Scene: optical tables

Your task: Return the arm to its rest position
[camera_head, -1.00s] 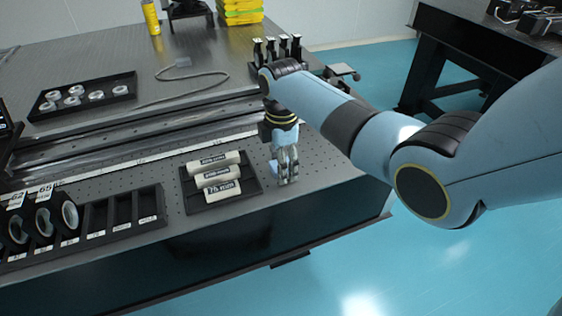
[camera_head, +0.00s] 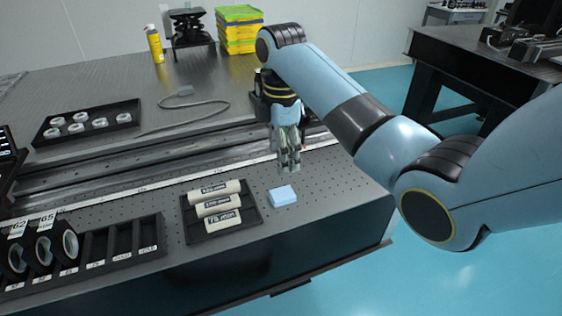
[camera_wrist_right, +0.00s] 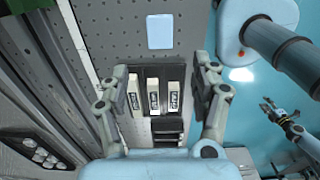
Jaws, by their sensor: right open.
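My right gripper (camera_head: 289,168) hangs fingers-down above the optical table (camera_head: 330,178) in the head view. The block lies flat on the table, right of the tray with labelled tubes. In the right wrist view the two open fingers (camera_wrist_right: 162,82) frame the tube tray, and the blue block (camera_wrist_right: 160,31) lies beyond them, apart from both. My left gripper (camera_wrist_right: 279,114) shows small at the right of the wrist view, over the floor; its opening is too small to judge.
The black tray (camera_head: 190,226) holds three white tubes. A slotted rack (camera_head: 152,227) with ring-shaped parts stands at left. Behind are a tray of small rings (camera_head: 88,120), a cable (camera_head: 190,103), a yellow bottle (camera_head: 155,45) and stacked yellow-green boxes (camera_head: 240,30).

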